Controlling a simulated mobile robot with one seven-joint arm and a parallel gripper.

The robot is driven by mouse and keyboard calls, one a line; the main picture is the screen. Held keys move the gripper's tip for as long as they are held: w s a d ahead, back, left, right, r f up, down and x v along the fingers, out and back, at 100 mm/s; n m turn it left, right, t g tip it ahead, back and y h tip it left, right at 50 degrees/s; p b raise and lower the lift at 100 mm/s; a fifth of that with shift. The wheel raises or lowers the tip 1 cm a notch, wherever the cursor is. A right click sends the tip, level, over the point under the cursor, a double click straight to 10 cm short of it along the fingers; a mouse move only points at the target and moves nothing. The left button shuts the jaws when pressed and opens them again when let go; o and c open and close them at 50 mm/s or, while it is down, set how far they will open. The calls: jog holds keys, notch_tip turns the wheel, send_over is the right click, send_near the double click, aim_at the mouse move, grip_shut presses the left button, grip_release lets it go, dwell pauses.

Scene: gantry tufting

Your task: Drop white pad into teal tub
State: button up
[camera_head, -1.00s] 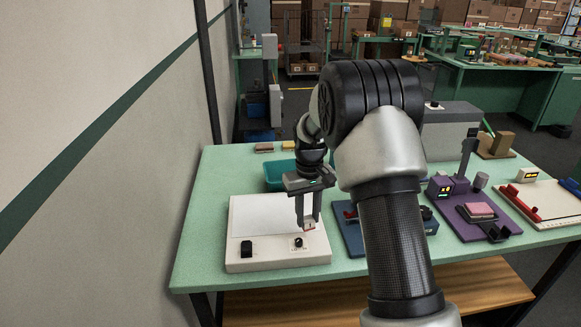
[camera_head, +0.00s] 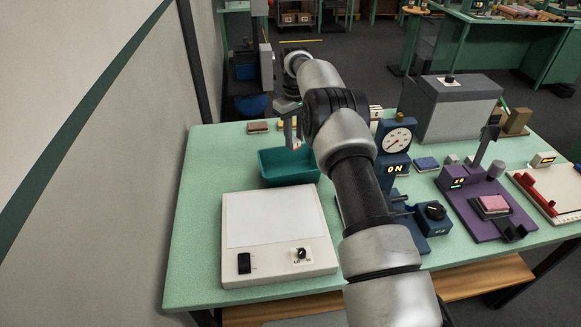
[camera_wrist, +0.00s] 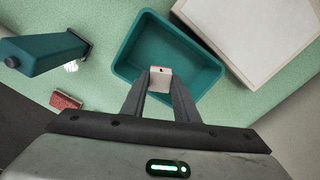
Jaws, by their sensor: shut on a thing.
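The teal tub (camera_head: 288,181) stands on the green table behind the white light box, and it is empty where I see inside. In the wrist view the tub (camera_wrist: 136,42) lies beyond my fingertips. My gripper (camera_head: 290,128) hangs above the tub's far side. In the wrist view my gripper (camera_wrist: 160,84) is shut on the white pad (camera_wrist: 160,75), a small pale block with a dark dot and a reddish edge. The pad shows against the tub's inside, above it and apart from its walls.
The white light box (camera_head: 278,228) sits in front of the tub. Small brown and yellowish blocks (camera_head: 258,127) lie behind it. A blue gauge device (camera_head: 394,150) reading ON and a purple stand (camera_head: 484,215) with a pink pad are to the right. A wall runs along the left.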

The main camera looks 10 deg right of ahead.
aim_at(294, 148)
notch_tip(294, 148, down, 5)
jog(key=shift+r+b, duration=0.1)
jog(key=shift+b, duration=1)
jog(key=o, duration=1.1)
